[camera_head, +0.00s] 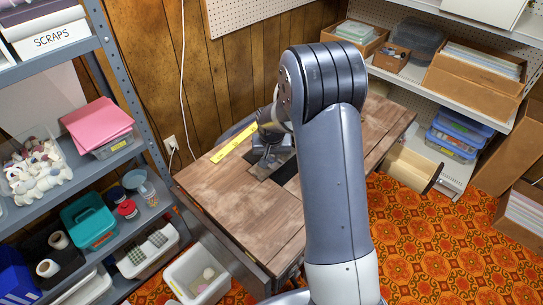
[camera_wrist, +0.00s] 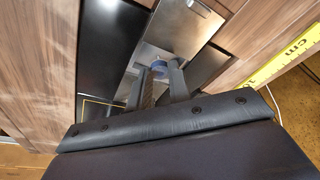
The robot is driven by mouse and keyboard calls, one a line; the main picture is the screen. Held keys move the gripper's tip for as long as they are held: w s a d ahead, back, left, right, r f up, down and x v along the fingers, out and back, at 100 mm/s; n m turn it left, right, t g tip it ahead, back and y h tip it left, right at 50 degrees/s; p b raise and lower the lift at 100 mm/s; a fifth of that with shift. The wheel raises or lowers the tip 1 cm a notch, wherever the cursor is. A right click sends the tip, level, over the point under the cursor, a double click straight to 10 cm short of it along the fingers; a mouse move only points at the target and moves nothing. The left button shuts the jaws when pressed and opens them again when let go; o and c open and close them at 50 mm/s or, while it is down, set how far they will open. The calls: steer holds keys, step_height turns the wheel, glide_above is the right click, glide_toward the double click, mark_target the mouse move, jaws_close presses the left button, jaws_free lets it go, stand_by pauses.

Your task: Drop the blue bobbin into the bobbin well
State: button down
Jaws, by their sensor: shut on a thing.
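The small blue bobbin (camera_wrist: 155,69) shows at the tips of my gripper (camera_wrist: 158,74) in the wrist view. The gripper's two fingers are shut on it. The bobbin is over the metal plate (camera_wrist: 186,18) set in the wooden table top. A lighter metal patch shows around and behind the bobbin, but I cannot clearly make out the bobbin well or the height above it. In the head view my gripper (camera_head: 268,155) is low over the dark panel of the table (camera_head: 222,190); the bobbin is too small or hidden there.
A yellow ruler (camera_head: 235,143) marked in cm lies beside the plate; it also shows in the wrist view (camera_wrist: 286,62). A black panel (camera_wrist: 108,35) borders the plate. The table's left part is bare. Loaded shelves stand at left and right.

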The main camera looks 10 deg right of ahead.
steer(key=shift+f+b, duration=0.35)
steer(key=shift+f, duration=0.1)
steer(key=c, duration=1.2)
jaws_free()
steer(key=shift+c, duration=0.2)
steer(key=shift+r, duration=0.1)
steer(key=v, duration=1.1)
steer(key=shift+d, duration=0.15)
steer(key=x, duration=1.1)
steer(key=shift+r+p, duration=0.4)
steer(key=shift+p, duration=0.1)
